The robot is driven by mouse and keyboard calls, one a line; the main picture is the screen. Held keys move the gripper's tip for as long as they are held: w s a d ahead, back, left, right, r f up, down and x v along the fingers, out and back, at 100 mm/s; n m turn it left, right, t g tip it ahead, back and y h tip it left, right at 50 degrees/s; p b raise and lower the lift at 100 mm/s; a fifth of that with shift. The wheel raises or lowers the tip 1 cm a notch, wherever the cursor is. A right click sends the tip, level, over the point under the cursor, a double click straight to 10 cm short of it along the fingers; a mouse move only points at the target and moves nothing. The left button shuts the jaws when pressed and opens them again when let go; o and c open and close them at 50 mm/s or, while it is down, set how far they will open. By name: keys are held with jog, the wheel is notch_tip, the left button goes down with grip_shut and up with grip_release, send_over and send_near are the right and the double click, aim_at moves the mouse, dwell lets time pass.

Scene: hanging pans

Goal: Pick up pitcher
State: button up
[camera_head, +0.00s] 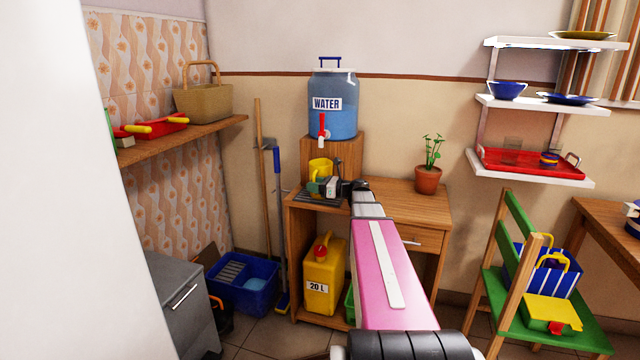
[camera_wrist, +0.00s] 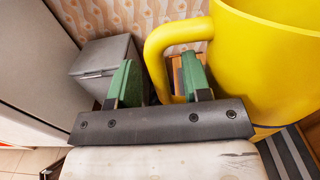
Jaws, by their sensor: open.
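The yellow pitcher (camera_head: 320,167) stands upright on a dark slatted mat (camera_head: 318,199) on the wooden desk, below the water dispenser. In the wrist view the pitcher (camera_wrist: 265,60) fills the right side, with its loop handle (camera_wrist: 156,60) toward the left. My gripper (camera_head: 325,187) is at the pitcher and partly covers it in the head view. In the wrist view my gripper (camera_wrist: 158,80) has its two green fingers apart. The handle shows in the gap between them. I cannot tell whether either finger touches it.
The water dispenser (camera_head: 333,104) with a red tap stands on a wooden box (camera_head: 345,157) just behind the pitcher. A potted plant (camera_head: 427,178) is on the desk's right. A yellow canister (camera_head: 323,280) sits below. A grey cabinet (camera_wrist: 105,55) shows left of the fingers.

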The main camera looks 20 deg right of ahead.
jog(key=shift+w+a, duration=0.1)
grip_shut()
